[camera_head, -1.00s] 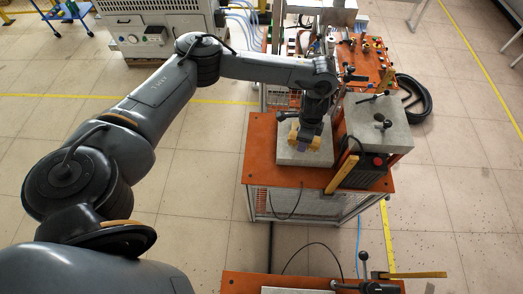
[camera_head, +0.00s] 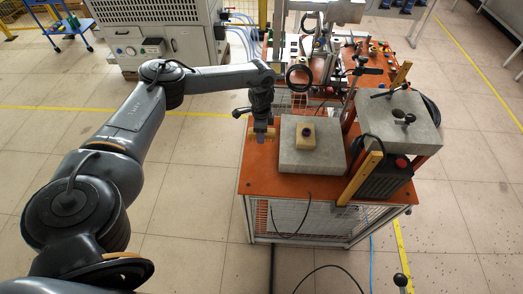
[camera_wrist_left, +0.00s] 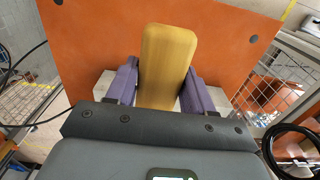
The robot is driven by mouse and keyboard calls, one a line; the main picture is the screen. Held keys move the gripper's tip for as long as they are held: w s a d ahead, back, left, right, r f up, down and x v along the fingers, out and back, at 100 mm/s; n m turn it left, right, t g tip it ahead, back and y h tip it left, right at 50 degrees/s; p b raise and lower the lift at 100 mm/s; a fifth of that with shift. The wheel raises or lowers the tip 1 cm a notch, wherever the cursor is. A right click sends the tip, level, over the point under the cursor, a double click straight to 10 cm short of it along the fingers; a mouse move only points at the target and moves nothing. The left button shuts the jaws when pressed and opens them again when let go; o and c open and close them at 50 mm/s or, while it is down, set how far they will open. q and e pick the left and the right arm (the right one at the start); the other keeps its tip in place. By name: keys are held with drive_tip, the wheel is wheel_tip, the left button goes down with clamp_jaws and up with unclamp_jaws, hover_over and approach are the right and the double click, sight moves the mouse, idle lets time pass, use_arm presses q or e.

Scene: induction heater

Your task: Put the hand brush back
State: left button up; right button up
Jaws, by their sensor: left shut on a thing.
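My left gripper (camera_head: 262,138) is at the left part of the orange tabletop (camera_head: 262,178), just left of a grey slab (camera_head: 289,160). It is shut on the hand brush, a yellow wooden block (camera_head: 252,133). In the left wrist view the brush (camera_wrist_left: 167,62) stands out between the two purple fingers, with orange surface behind it. Its bristles are not visible, and I cannot tell whether it touches the tabletop. My right gripper is not in view.
A small wooden block with a dark round top (camera_head: 306,133) sits on the slab. To the right are a larger grey block (camera_head: 398,120) and an upright wooden bar (camera_head: 360,177). Fixtures and a black ring (camera_head: 299,77) stand behind. Floor left of the table is clear.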

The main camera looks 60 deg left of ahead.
sight(261, 151)
use_arm(q)
wheel_tip(261, 151, down, 4)
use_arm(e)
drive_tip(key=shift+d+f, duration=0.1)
use_arm(q)
drive_tip(key=shift+f+b, duration=0.3)
drive_tip(key=shift+f, duration=1.95)
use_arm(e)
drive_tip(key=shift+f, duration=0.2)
use_arm(q)
drive_tip(key=shift+f, duration=0.1)
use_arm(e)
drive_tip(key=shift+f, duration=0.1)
use_arm(q)
drive_tip(key=o, duration=1)
